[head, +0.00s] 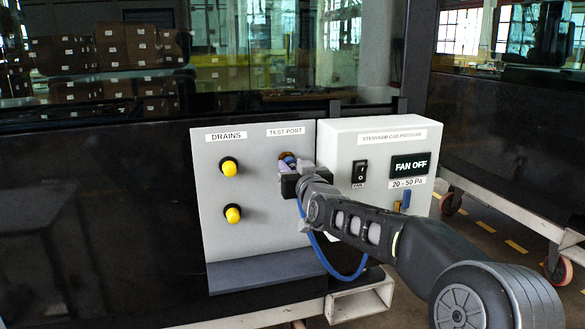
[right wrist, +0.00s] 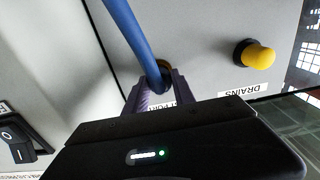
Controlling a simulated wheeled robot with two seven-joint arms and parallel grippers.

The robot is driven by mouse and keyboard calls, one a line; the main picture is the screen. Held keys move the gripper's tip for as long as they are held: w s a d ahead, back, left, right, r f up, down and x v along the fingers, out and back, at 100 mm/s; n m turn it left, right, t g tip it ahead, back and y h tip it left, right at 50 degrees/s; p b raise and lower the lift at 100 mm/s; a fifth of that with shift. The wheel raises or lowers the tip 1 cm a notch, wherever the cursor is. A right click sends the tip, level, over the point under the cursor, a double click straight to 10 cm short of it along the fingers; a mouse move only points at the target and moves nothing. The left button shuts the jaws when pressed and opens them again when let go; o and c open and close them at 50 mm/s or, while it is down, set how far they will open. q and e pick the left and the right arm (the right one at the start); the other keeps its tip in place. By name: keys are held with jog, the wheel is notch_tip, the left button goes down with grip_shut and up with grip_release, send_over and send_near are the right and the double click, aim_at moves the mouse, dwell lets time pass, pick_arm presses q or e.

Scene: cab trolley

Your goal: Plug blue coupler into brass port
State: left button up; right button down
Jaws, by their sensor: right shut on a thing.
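My right gripper (head: 289,166) is at the TEST PORT label on the grey panel, shut on the blue coupler (head: 290,160). Only a small bit of the coupler shows between the fingers. In the right wrist view the blue hose (right wrist: 136,40) runs down between the gripper's two fingers (right wrist: 160,95). The brass port (head: 283,155) shows as a thin rim behind the coupler, and as a brass edge in the right wrist view (right wrist: 166,68). The coupler is right at the port, but the fingers hide how far in it sits. My left gripper is out of view.
Two yellow-capped drains (head: 230,169) stick out left of the port. A white box (head: 340,150) with a rocker switch (head: 360,173) and a FAN OFF display (head: 409,166) juts out close on the right. The blue hose loops below my right arm.

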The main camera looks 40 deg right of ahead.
jog(key=shift+w+d, duration=0.15)
jog(key=shift+w, duration=0.25)
jog(key=c, duration=1)
grip_release()
jog(key=shift+o, duration=0.2)
jog(key=v, duration=0.7)
jog(key=shift+s, duration=0.4)
jog(key=o, duration=1)
jog(key=shift+c, duration=0.2)
